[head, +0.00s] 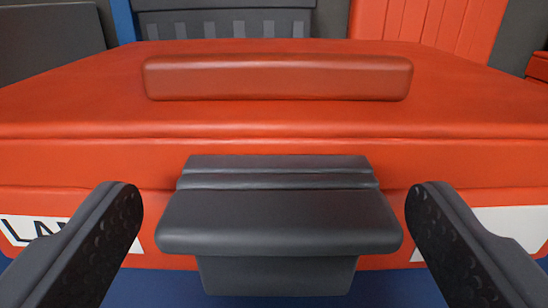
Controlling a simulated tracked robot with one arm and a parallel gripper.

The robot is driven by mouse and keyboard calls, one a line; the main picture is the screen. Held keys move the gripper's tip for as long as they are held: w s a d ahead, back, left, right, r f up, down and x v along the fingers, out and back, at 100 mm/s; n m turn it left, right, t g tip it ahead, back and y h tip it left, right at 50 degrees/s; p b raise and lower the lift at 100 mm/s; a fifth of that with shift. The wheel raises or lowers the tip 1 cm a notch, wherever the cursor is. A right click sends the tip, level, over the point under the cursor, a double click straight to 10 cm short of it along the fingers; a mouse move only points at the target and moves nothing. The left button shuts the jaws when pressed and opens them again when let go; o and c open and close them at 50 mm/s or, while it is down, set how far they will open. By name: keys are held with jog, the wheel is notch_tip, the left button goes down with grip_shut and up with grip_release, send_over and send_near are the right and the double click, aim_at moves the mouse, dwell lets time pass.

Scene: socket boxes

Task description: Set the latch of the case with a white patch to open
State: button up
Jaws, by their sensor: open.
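An orange-red case (80,150) fills most of the head view, its front facing me. A dark grey latch (279,220) sits at the middle of its front, its wide lip sticking out toward me. My gripper (274,212) is open, with one dark finger on each side of the latch. A gap shows between each finger and the latch. I see nothing held.
A raised orange bar (277,77) runs across the case's lid. Behind it stand a dark grey object (225,20), an orange ribbed case (425,20) and a dark panel (50,42) at the left. A blue surface (385,287) shows below the case.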

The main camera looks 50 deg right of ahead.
jog(key=shift+w+d, duration=0.45)
jog(key=shift+d, duration=0.1)
